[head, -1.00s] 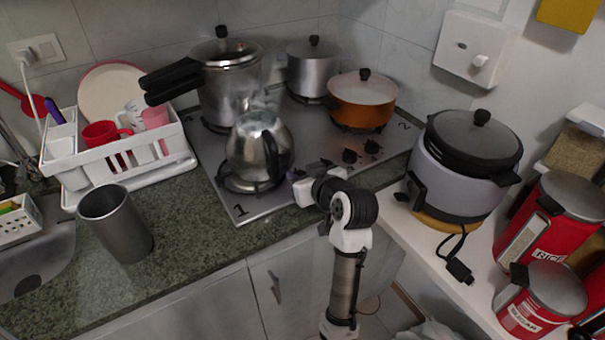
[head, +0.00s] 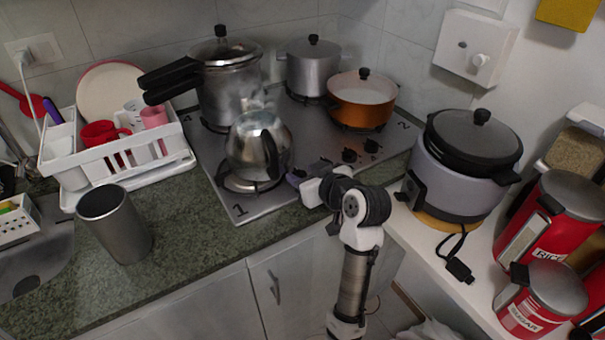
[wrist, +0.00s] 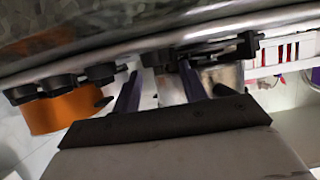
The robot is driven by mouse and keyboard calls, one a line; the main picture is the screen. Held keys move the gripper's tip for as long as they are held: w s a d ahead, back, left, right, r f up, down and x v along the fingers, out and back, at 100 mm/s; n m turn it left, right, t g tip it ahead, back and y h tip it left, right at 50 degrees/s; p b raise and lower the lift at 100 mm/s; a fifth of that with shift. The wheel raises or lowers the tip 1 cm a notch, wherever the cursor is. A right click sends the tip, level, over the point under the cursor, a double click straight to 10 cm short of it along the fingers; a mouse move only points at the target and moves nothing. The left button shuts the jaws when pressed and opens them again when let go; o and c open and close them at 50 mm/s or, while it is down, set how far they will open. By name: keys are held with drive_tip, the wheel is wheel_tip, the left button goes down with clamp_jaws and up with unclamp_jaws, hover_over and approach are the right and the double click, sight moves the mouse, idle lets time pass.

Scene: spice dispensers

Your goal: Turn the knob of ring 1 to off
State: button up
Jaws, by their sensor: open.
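Ring 1 is the front left burner (head: 238,186) beside the printed "1", with a steel kettle (head: 258,140) on it. Two black knobs (head: 348,155) (head: 371,146) show at the right of the steel cooktop (head: 300,130); my arm hides part of the row. In the wrist view a row of knobs (wrist: 58,84) runs along the cooktop edge, and a dark knob (wrist: 152,58) lies near my fingertips. I cannot tell whether they touch it. My gripper (wrist: 160,70) is open, its purple fingers apart. In the head view its tip (head: 295,178) is at the cooktop's front edge.
A pressure cooker (head: 228,85), a steel pot (head: 313,68) and an orange pan (head: 361,100) stand on the other rings. A rice cooker (head: 462,170) stands at the right. A steel cup (head: 118,228) is on the left counter, with clear counter between it and the cooktop.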

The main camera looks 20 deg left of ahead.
drive_tip(key=b+v, duration=0.1)
drive_tip(key=v, duration=1.1)
drive_tip(key=shift+s+d+b, duration=0.2)
drive_tip(key=shift+s+b, duration=0.05)
drive_tip(key=shift+b, duration=0.05)
drive_tip(key=shift+r, duration=0.1)
